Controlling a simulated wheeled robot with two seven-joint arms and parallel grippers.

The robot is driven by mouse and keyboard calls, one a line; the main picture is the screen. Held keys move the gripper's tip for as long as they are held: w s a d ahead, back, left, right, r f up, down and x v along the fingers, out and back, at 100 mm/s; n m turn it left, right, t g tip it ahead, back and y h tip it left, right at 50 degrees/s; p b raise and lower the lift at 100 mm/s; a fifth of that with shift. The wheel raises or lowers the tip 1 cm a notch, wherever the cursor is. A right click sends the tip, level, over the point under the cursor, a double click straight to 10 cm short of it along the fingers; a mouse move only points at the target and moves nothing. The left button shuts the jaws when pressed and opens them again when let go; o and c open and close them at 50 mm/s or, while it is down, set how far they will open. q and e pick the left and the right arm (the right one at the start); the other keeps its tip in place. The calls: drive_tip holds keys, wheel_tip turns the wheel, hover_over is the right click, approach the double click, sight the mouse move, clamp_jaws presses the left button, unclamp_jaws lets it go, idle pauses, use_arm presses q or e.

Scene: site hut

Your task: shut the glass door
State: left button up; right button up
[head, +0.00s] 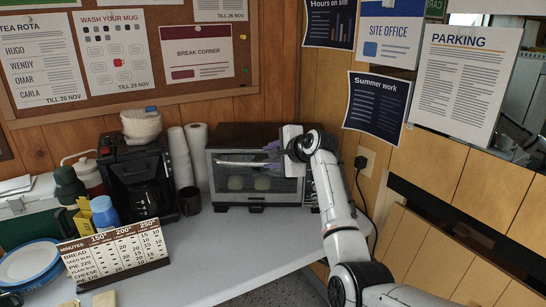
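The toaster oven (258,134) stands at the back of the worktop against the wood wall. Its glass door (232,188) is upright at the front, and two pale round things show dimly behind the glass. I cannot tell whether a small gap remains at the door's top edge. A light handle bar (232,163) runs across the upper part of the door. My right gripper (270,156) is in front of the door's upper right part, close to the handle. Its fingers look apart with nothing between them; contact with the door is unclear. My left gripper is not in view.
Left of the oven are paper rolls (180,158), a dark mug (189,201) and a coffee maker (139,178). A baking-time sign (115,250) and plates (28,265) are at the front left. The worktop (235,240) before the oven is clear.

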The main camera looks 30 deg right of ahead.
drive_tip(key=shift+v, duration=0.8)
drive_tip(key=shift+f, duration=0.1)
drive_tip(key=s+a+f+n+g+h, duration=0.15)
drive_tip(key=s+a+f+n, duration=0.35)
drive_tip(key=s+f, duration=0.5)
drive_tip(key=s+a+f+n+g+y, duration=0.1)
drive_tip(key=s+a+f+n+g, duration=0.2)
drive_tip(key=s+f+n, duration=0.55)
drive_tip(key=s+a+f+n+g, duration=0.1)
drive_tip(key=s+a+f+n, duration=0.2)
drive_tip(key=s, duration=0.7)
drive_tip(key=s+a+f+n+g, duration=0.2)
drive_tip(key=s+a+n, duration=0.15)
drive_tip(key=s, duration=0.65)
drive_tip(key=s+a+f+n+g, duration=0.15)
drive_tip(key=s+a, duration=0.25)
drive_tip(key=s, duration=0.6)
drive_tip(key=w+a+f+t+y, duration=0.1)
drive_tip(key=a+f+t, duration=0.1)
drive_tip(key=f, duration=0.4)
drive_tip(key=w+a+f+t+y, duration=0.1)
drive_tip(key=w+a+f+t, duration=0.1)
drive_tip(key=f, duration=0.4)
drive_tip(key=shift+w+a+f+n+t+y, duration=0.25)
drive_tip(key=shift+a+n+t+y, duration=0.15)
drive_tip(key=shift+a+t, duration=0.3)
